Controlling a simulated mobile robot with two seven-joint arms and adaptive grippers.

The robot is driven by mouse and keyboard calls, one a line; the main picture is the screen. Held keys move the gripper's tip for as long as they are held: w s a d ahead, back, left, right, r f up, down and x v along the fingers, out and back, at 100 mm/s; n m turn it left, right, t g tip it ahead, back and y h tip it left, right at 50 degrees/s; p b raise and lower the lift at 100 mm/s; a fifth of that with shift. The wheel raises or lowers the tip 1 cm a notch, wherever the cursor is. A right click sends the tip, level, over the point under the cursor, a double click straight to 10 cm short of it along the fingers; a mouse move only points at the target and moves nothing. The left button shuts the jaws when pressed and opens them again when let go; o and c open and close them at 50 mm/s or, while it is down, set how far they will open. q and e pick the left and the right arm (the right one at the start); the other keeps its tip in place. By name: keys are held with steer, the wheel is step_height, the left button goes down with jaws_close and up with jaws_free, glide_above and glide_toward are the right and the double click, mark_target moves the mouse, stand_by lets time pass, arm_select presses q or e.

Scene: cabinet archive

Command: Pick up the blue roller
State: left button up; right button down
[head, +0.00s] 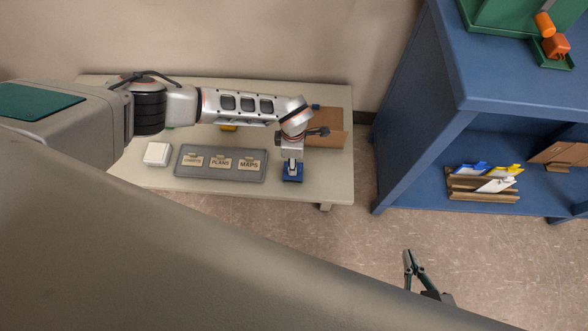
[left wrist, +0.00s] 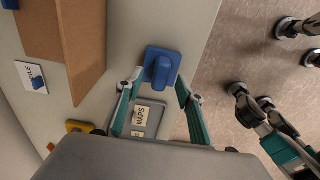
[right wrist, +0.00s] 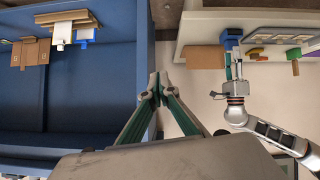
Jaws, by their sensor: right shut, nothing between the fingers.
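The blue roller (head: 293,179) stands on the beige table near its front right corner. In the left wrist view it shows as a square blue base with a rounded raised part (left wrist: 162,68). My left gripper (head: 292,165) points down over it. In the left wrist view its fingers (left wrist: 159,88) are spread, one to each side of the roller, and whether they touch it cannot be told. My right gripper (head: 409,258) is shut and empty over the floor, away from the table; its closed fingertips also show in the right wrist view (right wrist: 154,85).
A grey tray (head: 184,172) with label cards, one reading MAPS, lies left of the roller. A white block (head: 157,154) sits further left. A brown cardboard piece (head: 328,123) is behind the roller. A blue cabinet (head: 420,110) stands at the right, with clear floor before it.

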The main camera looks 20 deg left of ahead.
mark_target(286, 177)
arm_select(q)
steer(key=f, duration=0.2)
steer(key=f+b, duration=0.1)
steer(key=shift+s+f, duration=0.3)
steer(key=shift+f, duration=0.05)
steer(key=shift+w+f, duration=0.15)
steer(key=shift+w, duration=0.05)
steer(key=c, duration=0.3)
jaws_close()
arm_select(e)
steer(key=shift+w+a+r, duration=0.15)
steer(key=shift+w+a, duration=0.15)
steer(key=shift+a, duration=0.15)
steer(key=shift+s, duration=0.1)
